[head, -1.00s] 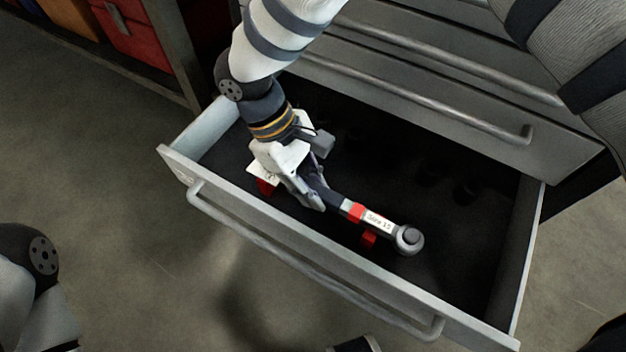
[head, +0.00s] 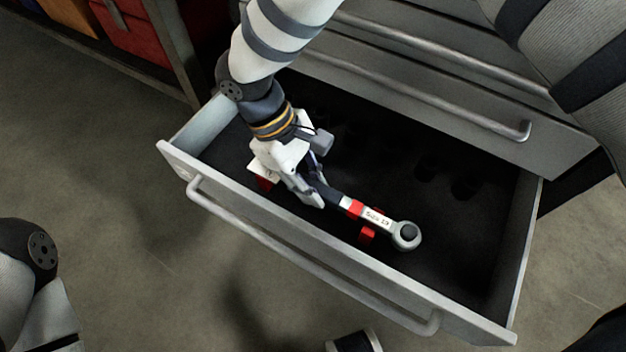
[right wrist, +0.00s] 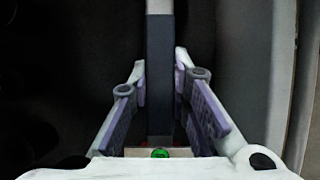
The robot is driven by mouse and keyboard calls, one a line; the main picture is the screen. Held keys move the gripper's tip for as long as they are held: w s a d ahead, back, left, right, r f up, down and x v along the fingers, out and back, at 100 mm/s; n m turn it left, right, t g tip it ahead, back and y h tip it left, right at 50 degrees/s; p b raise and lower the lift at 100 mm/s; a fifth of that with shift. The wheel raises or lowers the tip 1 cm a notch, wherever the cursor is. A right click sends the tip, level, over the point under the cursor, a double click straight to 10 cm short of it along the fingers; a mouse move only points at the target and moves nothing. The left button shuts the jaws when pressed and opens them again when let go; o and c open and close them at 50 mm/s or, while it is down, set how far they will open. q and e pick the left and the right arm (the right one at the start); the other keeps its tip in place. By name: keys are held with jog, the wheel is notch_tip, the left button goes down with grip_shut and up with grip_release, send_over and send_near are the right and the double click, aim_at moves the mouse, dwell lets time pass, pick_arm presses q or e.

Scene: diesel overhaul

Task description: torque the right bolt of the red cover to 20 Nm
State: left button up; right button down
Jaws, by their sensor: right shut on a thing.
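A torque wrench (head: 377,217) with a dark handle, a red band, a white label that seems to read "Size 13" and a grey ring head (head: 404,236) is at the open drawer, its head toward the right. My right gripper (head: 316,193) is shut on its dark handle. In the right wrist view the handle (right wrist: 160,75) runs between the two fingers (right wrist: 161,105). I cannot tell how far the wrench is above the drawer floor. The red cover and its right bolt are not in view. My left gripper is not in view.
The drawer (head: 270,243) has raised grey walls and a bar handle (head: 310,268) on its front. Small red blocks (head: 366,233) show near the wrench inside it. Closed drawers (head: 430,80) stand behind. Red bins (head: 130,32) are on a shelf at upper left.

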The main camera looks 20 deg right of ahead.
jog(key=shift+f+b, duration=0.35)
jog(key=shift+f, duration=0.45)
jog(key=c, duration=1.4)
grip_release()
